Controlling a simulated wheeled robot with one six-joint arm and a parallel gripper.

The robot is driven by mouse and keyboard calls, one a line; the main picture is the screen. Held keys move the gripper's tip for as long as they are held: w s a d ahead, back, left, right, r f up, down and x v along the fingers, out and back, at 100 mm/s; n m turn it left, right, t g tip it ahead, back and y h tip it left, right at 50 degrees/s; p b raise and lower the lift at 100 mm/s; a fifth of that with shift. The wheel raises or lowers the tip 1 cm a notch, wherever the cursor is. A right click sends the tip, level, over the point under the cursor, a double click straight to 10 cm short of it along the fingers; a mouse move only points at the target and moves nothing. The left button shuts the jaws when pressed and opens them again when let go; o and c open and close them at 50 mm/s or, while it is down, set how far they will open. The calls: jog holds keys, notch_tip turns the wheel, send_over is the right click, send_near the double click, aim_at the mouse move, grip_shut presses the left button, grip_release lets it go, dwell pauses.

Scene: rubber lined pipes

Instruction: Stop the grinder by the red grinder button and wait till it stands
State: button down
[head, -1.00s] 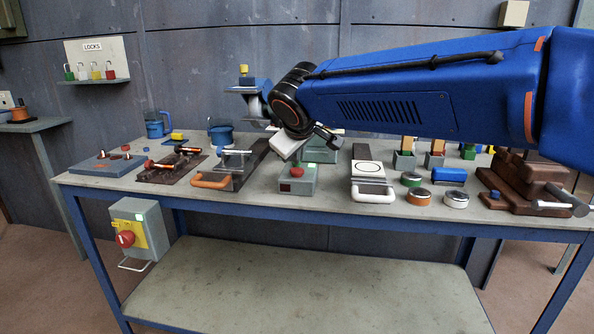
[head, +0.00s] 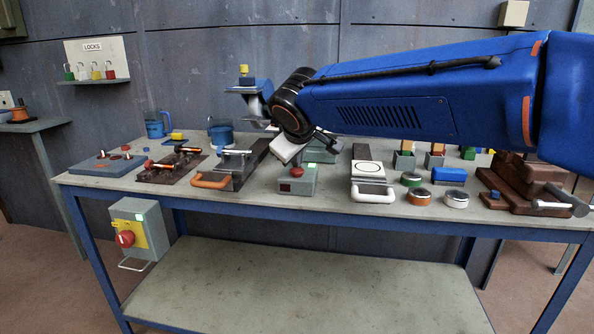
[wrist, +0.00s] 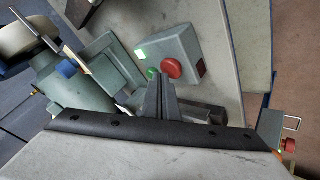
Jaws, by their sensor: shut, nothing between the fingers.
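The red grinder button (wrist: 172,68) sits on a grey-green control box (wrist: 185,48) in the wrist view, beside a green button (wrist: 152,73) and a bright green lamp (wrist: 141,57). In the head view the red button (head: 297,172) and its box (head: 298,187) stand at the bench's front edge. My gripper (wrist: 163,82) is shut and empty, its fingertips close to the red button in the wrist view; I cannot tell whether they touch. The grey-green machine (head: 320,152) behind the box, likely the grinder, is partly hidden by my arm; whether it turns does not show.
A plate with an orange handle (head: 211,181) lies left of the box, and one with a white handle (head: 373,195) lies right. Round tins (head: 419,197) stand farther right. An isolator box with a red knob (head: 125,239) hangs below the bench.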

aim_at(297, 172)
jog(key=shift+f, duration=0.5)
dwell(0.8)
jog(key=shift+r, duration=0.9)
jog(key=shift+r, duration=0.1)
jog(key=shift+r, duration=2.4)
